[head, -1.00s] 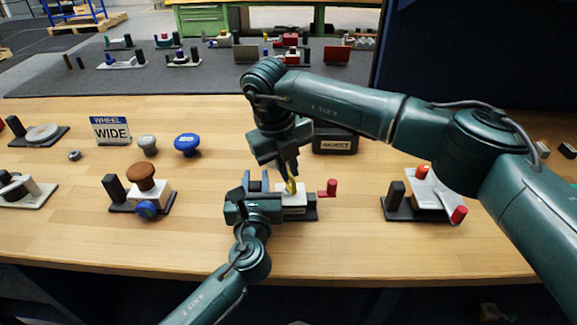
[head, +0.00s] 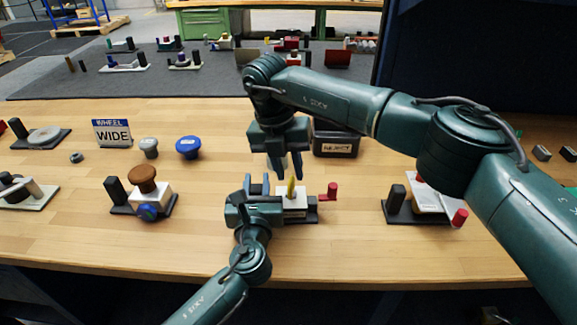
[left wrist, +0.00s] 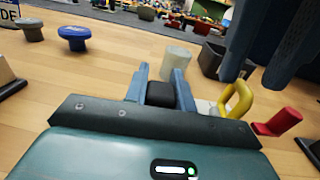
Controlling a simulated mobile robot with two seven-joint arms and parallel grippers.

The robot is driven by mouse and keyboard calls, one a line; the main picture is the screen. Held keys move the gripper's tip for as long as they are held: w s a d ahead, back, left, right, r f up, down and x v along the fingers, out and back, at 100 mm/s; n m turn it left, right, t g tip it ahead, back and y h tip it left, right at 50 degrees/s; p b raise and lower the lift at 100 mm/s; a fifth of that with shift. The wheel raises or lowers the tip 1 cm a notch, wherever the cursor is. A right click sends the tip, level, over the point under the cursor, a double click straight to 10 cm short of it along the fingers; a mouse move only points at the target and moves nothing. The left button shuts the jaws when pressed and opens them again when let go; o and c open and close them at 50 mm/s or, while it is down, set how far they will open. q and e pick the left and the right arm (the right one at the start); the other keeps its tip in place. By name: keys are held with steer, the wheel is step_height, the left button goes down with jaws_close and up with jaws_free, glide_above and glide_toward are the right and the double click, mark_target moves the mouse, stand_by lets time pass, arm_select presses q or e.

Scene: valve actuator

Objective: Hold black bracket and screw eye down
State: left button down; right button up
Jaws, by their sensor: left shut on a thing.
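The middle valve unit has a white block (head: 294,203) on a dark base. My left gripper (head: 257,184) is shut on its black bracket, which shows between the blue fingers in the left wrist view (left wrist: 160,94). The yellow screw eye (head: 291,188) stands on the white block, and its loop also shows in the left wrist view (left wrist: 238,101). My right gripper (head: 286,176) points down just above the screw eye, its fingers apart and empty. A red handle (head: 332,191) sticks out at the unit's right side.
A black labelled bin (head: 337,141) stands behind the unit. A pale cylinder (left wrist: 178,63) stands beside it. A brown-knobbed unit (head: 142,180) is to the left, and another unit (head: 401,207) is to the right. A blue knob (head: 188,147) and a grey knob (head: 149,148) stand further back.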

steer(key=shift+o, duration=0.5)
steer(key=shift+f, duration=0.1)
step_height(320, 180, up, 12)
steer(key=a, duration=0.2)
steer(key=shift+a, duration=0.15)
